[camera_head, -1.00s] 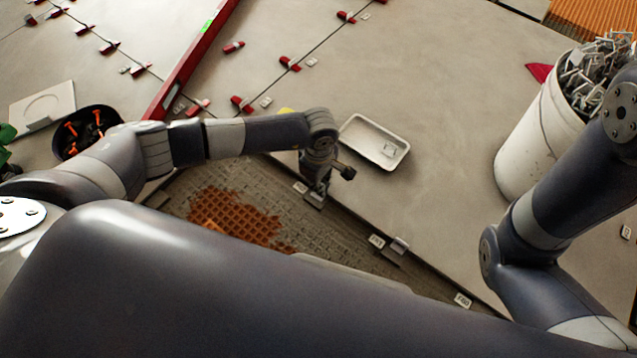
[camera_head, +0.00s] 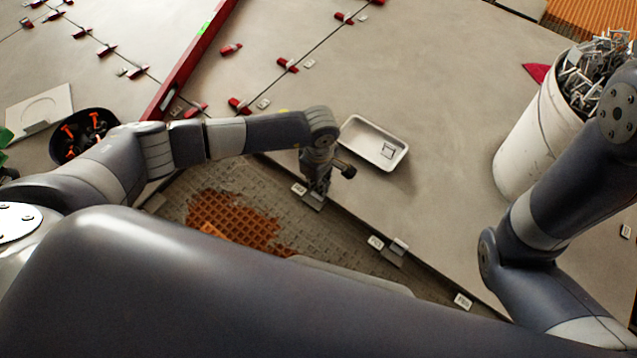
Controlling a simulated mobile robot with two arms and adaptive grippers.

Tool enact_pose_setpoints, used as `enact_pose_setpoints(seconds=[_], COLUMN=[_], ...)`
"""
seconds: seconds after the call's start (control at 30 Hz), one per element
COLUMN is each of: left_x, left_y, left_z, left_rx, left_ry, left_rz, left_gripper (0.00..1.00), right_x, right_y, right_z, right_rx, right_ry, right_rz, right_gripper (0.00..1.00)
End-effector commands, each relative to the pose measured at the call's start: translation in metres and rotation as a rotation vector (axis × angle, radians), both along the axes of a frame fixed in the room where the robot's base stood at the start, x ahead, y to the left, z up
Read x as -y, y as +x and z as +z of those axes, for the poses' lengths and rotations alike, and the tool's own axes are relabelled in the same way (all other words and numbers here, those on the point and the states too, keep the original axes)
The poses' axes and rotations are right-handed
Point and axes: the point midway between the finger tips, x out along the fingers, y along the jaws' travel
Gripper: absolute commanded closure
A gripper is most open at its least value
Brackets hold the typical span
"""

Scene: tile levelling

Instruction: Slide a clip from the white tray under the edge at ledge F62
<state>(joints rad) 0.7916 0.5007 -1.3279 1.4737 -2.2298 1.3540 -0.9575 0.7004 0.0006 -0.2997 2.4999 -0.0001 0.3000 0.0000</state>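The white tray (camera_head: 352,133) lies on the big grey tile, with a wire-like metal clip (camera_head: 388,151) in its right part. My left gripper (camera_head: 315,197) points down at the tile's edge, below and left of the tray. A small grey piece shows at its fingertips, but whether the fingers are shut on it is too small to tell. Beside it is a small white label (camera_head: 299,189), too small to read surely; it stands at the ledge spot under my gripper. My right gripper is out of view; only its arm shows at the right.
Further along the edge are another label (camera_head: 375,242) with a grey piece (camera_head: 397,248) beside it, and a third label (camera_head: 463,300). A white bucket (camera_head: 530,145) full of metal clips stands at right. A red level (camera_head: 190,62), red wedges and a black bowl (camera_head: 60,150) lie left.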

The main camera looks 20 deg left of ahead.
Motion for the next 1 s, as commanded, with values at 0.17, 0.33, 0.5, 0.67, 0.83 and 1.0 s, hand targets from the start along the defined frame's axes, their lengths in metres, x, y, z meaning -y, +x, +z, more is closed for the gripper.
enact_pose_setpoints(seconds=[0.17, 0.33, 0.5, 0.67, 0.83, 1.0], left_x=[0.000, 0.000, 0.000, 0.000, 0.000, 0.000], left_y=[0.000, 0.000, 0.000, 0.001, 0.001, 0.001], left_z=[0.000, 0.000, 0.000, 0.004, 0.028, 0.065], left_rx=[0.002, 0.001, 0.001, 0.002, 0.004, 0.005], left_ry=[-0.001, 0.000, 0.000, -0.001, -0.003, -0.001], left_rz=[0.000, 0.000, 0.000, 0.000, -0.001, -0.002], left_gripper=[0.94, 0.72, 0.72, 0.72, 0.72, 0.72], right_x=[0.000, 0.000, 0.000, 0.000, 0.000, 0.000], right_y=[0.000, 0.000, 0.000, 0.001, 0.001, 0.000], right_z=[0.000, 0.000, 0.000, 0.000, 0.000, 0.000], right_rx=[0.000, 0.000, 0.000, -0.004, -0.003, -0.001], right_ry=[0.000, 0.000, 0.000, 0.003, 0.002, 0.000], right_rz=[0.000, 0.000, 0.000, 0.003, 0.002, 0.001], right_gripper=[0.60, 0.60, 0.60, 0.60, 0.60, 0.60])
